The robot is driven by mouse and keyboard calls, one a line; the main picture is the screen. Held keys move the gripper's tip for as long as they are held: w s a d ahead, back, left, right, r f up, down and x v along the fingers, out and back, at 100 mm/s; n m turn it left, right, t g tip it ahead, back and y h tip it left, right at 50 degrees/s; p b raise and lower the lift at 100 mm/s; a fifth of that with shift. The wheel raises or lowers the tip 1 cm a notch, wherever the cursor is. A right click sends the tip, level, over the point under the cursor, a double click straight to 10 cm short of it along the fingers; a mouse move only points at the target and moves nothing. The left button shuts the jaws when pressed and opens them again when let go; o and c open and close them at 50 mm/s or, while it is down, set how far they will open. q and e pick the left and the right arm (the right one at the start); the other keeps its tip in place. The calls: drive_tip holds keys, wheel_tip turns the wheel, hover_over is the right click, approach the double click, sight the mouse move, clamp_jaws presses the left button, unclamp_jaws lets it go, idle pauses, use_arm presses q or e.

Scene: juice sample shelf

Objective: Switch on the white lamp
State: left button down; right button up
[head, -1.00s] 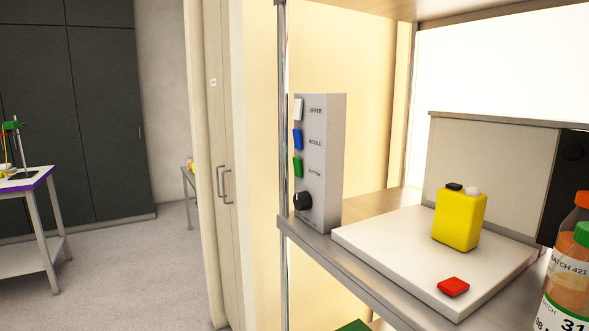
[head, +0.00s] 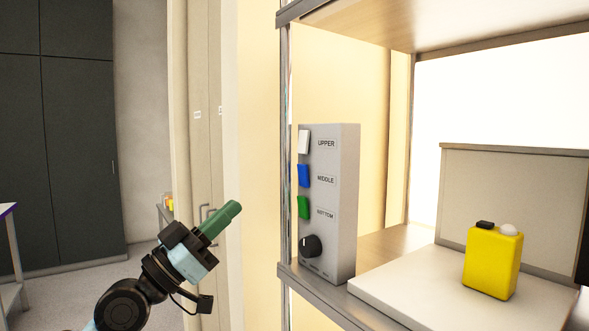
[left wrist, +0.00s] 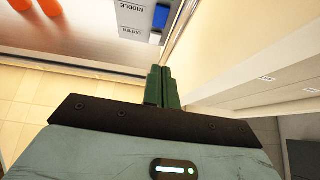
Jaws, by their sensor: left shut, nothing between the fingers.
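The grey control box (head: 337,200) stands upright at the left front edge of the shelf. Its front side carries a white switch (head: 304,141) labelled UPPER, a blue switch (head: 304,175) labelled MIDDLE, a green switch (head: 303,207) labelled BOTTOM and a black knob (head: 311,246). My left gripper (head: 234,208) is shut and empty, its green fingers pointing up and right, to the left of the box and apart from it in the picture. In the left wrist view the fingers (left wrist: 162,70) are together, with the blue switch (left wrist: 160,16) and the white switch (left wrist: 155,38) beyond. My right gripper is not in view.
A yellow container (head: 492,262) with a black and a white piece on top stands on a white slab (head: 400,285) right of the box. A metal shelf post (head: 286,150) runs beside the box. Dark cabinets (head: 60,150) are far left.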

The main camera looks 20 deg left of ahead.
sight(301, 145)
use_arm(q)
drive_tip(key=r+m+h, duration=0.1)
drive_tip(key=r, duration=0.2)
drive_tip(key=shift+s, duration=0.2)
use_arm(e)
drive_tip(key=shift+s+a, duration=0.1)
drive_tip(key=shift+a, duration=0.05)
use_arm(q)
drive_tip(key=shift+r, duration=0.1)
